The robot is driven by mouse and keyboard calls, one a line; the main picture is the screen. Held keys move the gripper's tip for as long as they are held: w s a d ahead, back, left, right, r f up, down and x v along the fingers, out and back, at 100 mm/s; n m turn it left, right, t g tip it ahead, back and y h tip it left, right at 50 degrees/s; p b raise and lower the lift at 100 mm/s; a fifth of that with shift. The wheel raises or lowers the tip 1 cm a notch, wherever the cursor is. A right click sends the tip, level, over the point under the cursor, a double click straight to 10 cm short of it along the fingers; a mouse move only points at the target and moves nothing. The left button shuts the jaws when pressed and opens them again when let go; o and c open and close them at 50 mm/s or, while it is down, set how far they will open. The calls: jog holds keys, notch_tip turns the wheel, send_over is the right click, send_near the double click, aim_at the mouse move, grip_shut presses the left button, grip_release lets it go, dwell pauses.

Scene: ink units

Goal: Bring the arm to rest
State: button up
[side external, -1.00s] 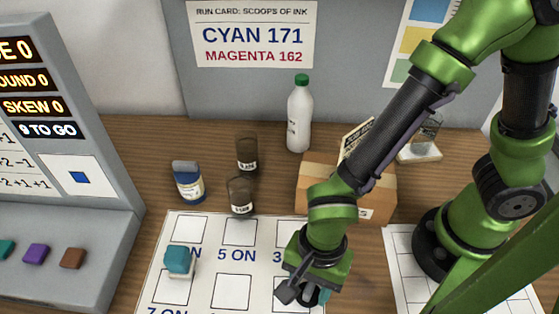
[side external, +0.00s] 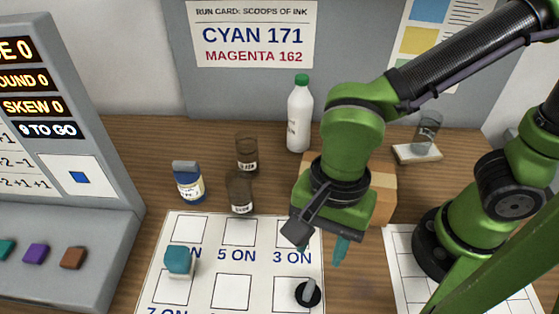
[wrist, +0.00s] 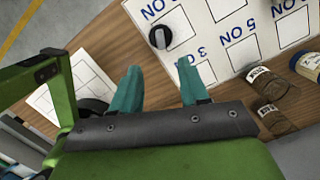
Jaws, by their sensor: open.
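My gripper (side external: 325,250) hangs in the air above the right edge of the white card (side external: 205,280) and in front of the cardboard box. In the wrist view, my gripper (wrist: 157,82) shows two teal fingers spread apart with nothing between them. A black round piece with a grey handle (side external: 307,292) sits on a square of the card, below and apart from the fingers. It also shows in the wrist view (wrist: 160,38).
A teal block (side external: 179,260) stands on the card. Behind are a blue-capped jar (side external: 188,182), two brown jars (side external: 247,155) (side external: 240,194), a white bottle (side external: 299,115) and a cardboard box (side external: 382,195). A grey console (side external: 110,225) stands left. A glass (side external: 428,132) stands back right.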

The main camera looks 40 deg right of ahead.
jog(key=w+d+r+n+t, duration=0.2)
jog(key=d+r+n, duration=0.1)
jog(key=d, duration=0.4)
jog(key=w+d+r+n+t, duration=0.3)
jog(key=d+r, duration=0.1)
jog(key=d, duration=0.4)
jog(key=w+d+r+n+t, duration=0.2)
jog(key=w+d+r+n, duration=0.1)
jog(key=d, duration=0.5)
jog(key=shift+w+r+t, duration=0.15)
jog(key=shift+w+t, duration=0.1)
jog(key=shift+t, duration=0.15)
